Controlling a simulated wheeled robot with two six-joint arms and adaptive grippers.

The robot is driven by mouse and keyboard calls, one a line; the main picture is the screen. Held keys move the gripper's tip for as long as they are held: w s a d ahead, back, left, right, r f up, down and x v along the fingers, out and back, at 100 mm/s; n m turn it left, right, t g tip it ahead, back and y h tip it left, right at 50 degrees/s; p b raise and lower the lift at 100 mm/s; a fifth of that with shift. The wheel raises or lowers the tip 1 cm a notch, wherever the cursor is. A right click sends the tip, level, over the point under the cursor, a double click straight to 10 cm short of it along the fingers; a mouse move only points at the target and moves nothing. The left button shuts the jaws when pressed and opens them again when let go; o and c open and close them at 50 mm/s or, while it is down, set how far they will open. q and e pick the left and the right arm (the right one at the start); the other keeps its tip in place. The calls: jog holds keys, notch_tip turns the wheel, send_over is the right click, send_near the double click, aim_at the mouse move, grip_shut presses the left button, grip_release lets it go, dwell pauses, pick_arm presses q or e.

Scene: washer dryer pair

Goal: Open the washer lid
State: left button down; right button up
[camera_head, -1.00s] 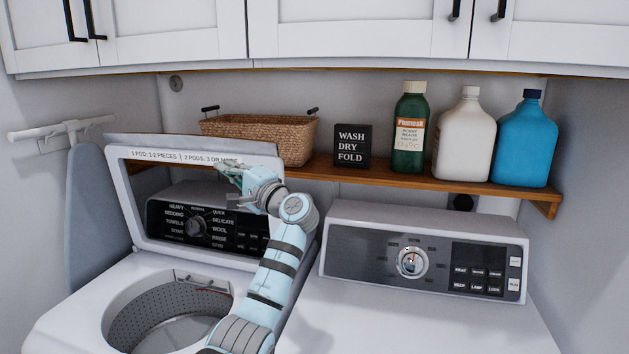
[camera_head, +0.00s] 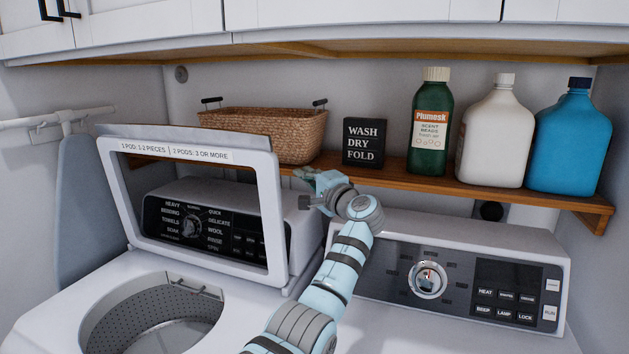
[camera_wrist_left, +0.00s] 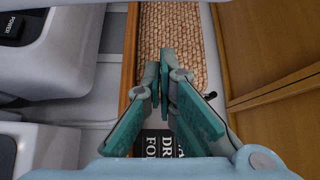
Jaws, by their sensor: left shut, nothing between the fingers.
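The washer lid (camera_head: 276,215) stands raised, tilted back near upright, in the head view. It is a white frame with a clear window and a label strip along its top. The washer's open drum (camera_head: 150,315) shows below it. The washer control panel (camera_head: 190,226) shows through the window. My left gripper (camera_head: 305,176) is just right of the lid's upper right corner, in front of the shelf, apart from the lid. In the left wrist view its fingers (camera_wrist_left: 164,75) are shut with nothing between them. My right gripper is not in view.
A wooden shelf (camera_head: 470,190) behind holds a wicker basket (camera_head: 262,136), a black sign (camera_head: 364,143), a green bottle (camera_head: 430,125), a white jug (camera_head: 493,135) and a blue jug (camera_head: 570,140). The dryer panel (camera_head: 455,285) is at right. Cabinets (camera_head: 350,25) hang above.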

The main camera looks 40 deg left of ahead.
pick_arm(q)
jog(key=s+a, duration=0.1)
jog(key=s+p, duration=0.1)
jog(key=shift+s+a+f, duration=0.15)
jog(key=shift+s+a, duration=0.2)
jog(key=shift+s, duration=0.05)
dwell(0.3)
